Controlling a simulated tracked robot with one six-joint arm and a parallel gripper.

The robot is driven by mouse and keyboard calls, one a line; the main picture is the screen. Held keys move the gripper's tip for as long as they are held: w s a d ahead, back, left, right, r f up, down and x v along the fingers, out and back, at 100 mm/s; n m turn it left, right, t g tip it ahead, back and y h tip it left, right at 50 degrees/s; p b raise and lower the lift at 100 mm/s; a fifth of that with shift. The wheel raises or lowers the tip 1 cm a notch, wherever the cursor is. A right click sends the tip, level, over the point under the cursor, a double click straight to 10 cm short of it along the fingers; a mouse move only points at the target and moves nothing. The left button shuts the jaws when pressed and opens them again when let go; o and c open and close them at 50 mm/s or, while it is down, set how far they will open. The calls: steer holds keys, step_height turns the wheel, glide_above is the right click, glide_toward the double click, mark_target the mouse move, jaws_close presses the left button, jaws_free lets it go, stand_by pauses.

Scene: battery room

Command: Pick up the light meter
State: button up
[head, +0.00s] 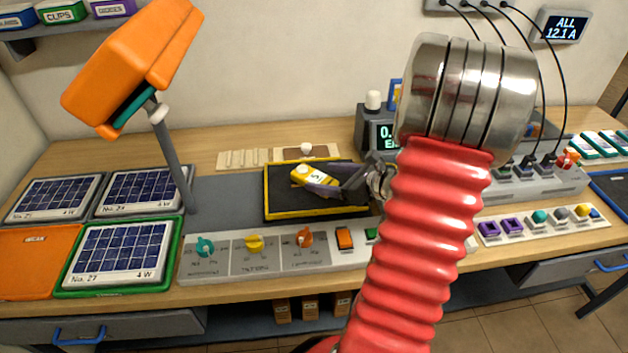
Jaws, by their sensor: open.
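A small yellow device with a pale marked patch, which looks like the light meter (303,174), is at the black tray with a yellow rim (285,208) in the middle of the bench. My gripper (328,181) reaches in from the right, low over the tray, with its jaws open. One grey finger overlaps the near right side of the meter in the picture. I cannot tell whether the finger touches it. The meter's right end is partly hidden by the gripper.
A control strip with knobs (255,256) runs along the bench front. Solar panels (116,255) and an orange lamp (135,65) stand left. A dark display box (372,128) stands behind the tray. A grey unit with cables (530,180) is right.

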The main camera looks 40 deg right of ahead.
mark_target(314, 176)
steer(key=shift+x, duration=2.6)
steer(key=shift+a, duration=0.15)
steer(key=c, duration=1.3)
step_height(314, 176, up, 10)
steer(key=shift+f, duration=0.1)
